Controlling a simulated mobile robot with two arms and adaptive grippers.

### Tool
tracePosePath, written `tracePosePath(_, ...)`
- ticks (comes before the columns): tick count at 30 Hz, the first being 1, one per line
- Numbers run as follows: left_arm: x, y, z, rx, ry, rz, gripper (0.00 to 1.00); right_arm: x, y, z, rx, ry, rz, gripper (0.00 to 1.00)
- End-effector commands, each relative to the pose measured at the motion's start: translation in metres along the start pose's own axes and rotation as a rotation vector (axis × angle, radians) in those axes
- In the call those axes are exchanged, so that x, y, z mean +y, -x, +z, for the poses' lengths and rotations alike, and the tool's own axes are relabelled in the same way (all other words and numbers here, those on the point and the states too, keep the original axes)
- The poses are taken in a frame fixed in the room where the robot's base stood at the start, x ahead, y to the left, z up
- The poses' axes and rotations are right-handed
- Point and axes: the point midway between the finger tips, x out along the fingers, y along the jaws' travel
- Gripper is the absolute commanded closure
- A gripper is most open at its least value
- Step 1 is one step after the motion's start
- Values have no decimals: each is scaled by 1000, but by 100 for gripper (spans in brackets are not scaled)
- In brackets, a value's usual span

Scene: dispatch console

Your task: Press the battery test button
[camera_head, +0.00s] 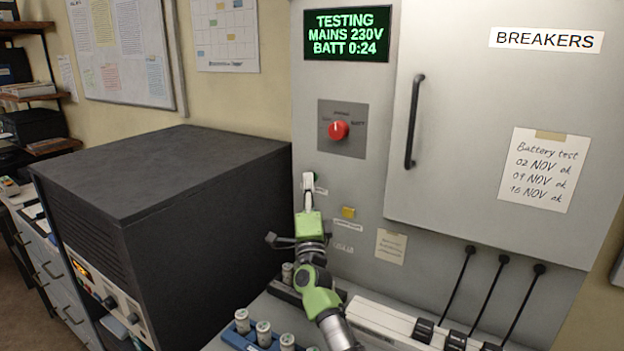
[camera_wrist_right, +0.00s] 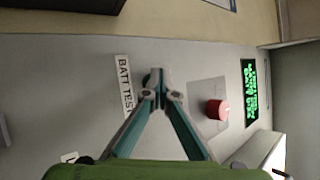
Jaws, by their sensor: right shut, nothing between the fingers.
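My right gripper (camera_head: 308,178) is shut and empty, its fingertips at the grey panel just left of a small white label (camera_head: 320,190). In the right wrist view the closed fingertips (camera_wrist_right: 158,78) are beside the white BATT TEST label (camera_wrist_right: 125,86). A small dark part of the battery test button (camera_wrist_right: 147,77) shows there beside the tips; the rest is hidden behind them. I cannot tell how firmly they touch. The green display (camera_head: 347,34) reads TESTING, MAINS 230V, BATT 0:24. My left gripper is not in view.
A red rotary knob (camera_head: 339,131) sits above the gripper. The breaker cabinet door (camera_head: 470,120) with a black handle is to the right. A large dark box (camera_head: 165,190) stands to the left.

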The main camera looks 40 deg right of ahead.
Motion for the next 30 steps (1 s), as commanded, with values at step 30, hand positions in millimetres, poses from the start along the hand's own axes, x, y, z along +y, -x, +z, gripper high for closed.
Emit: tracePosePath(30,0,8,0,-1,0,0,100,-9,12,8,1,0,-1,100)
